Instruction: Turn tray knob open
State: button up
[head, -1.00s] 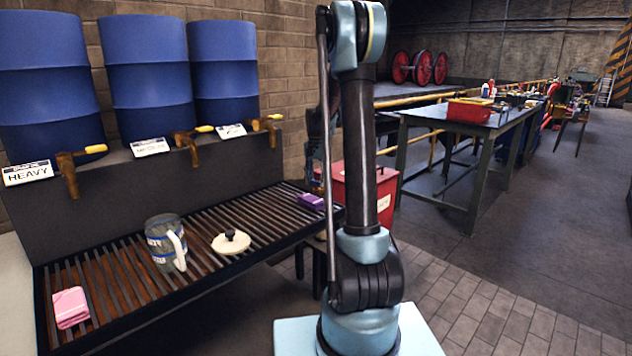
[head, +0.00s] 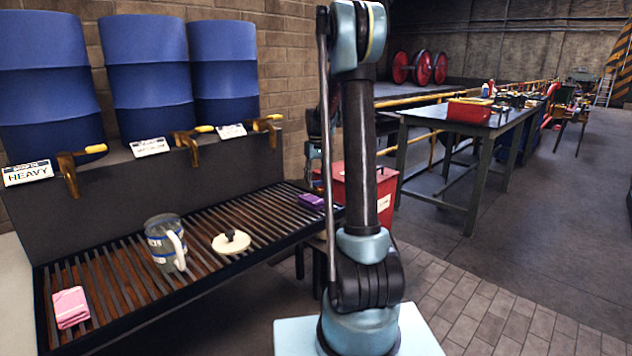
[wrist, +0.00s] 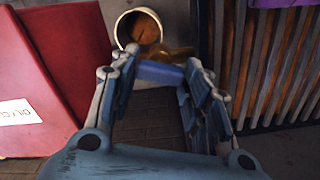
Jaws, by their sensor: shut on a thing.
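In the wrist view my gripper (wrist: 158,84) points down past the end of the slatted drip tray (wrist: 246,80). Its fingers are shut on a blue knob (wrist: 160,72), which lies crosswise between the fingertips. A brass-coloured fitting (wrist: 180,52) shows just beyond the knob. The head view shows the drip tray (head: 198,288) below the barrels. The knob and my fingertips are not clearly visible there, behind my arm.
A bucket (wrist: 121,30) with brown inside stands beyond the knob. A red box (wrist: 35,80) is close on the left. A glass jug (head: 158,245), white lid (head: 231,242), pink cloth (head: 70,307) and purple cloth (head: 311,201) lie on the tray.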

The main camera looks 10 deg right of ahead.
jog(key=shift+w+n, duration=0.1)
jog(key=shift+n, duration=1.8)
jog(key=o, duration=1.1)
jog(key=shift+c, duration=0.2)
notch_tip(320, 180, up, 12)
